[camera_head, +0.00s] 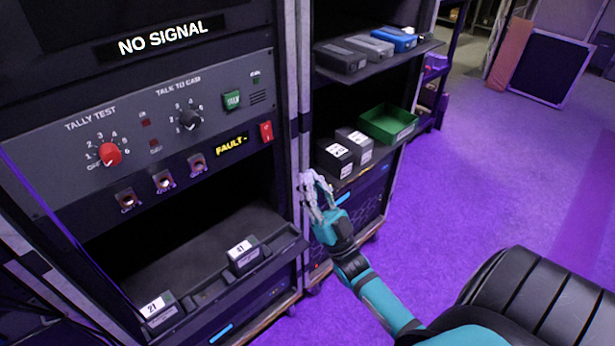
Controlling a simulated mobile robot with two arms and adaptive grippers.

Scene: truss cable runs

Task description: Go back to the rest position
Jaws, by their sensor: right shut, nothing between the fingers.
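My right gripper (317,191) is in front of the upright between the two racks, at the middle of the view. It is shut and holds nothing. It points up and away from me, apart from the dark boxes on the shelf to its right. My teal right arm comes in from the bottom right. My left gripper is not in view.
A control panel (75,183) with knobs and switches fills the left rack. Labelled modules (243,256) sit in its lower bay. The right rack holds small dark boxes (335,157) and a green tray (388,124). Purple floor (480,190) is clear at right.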

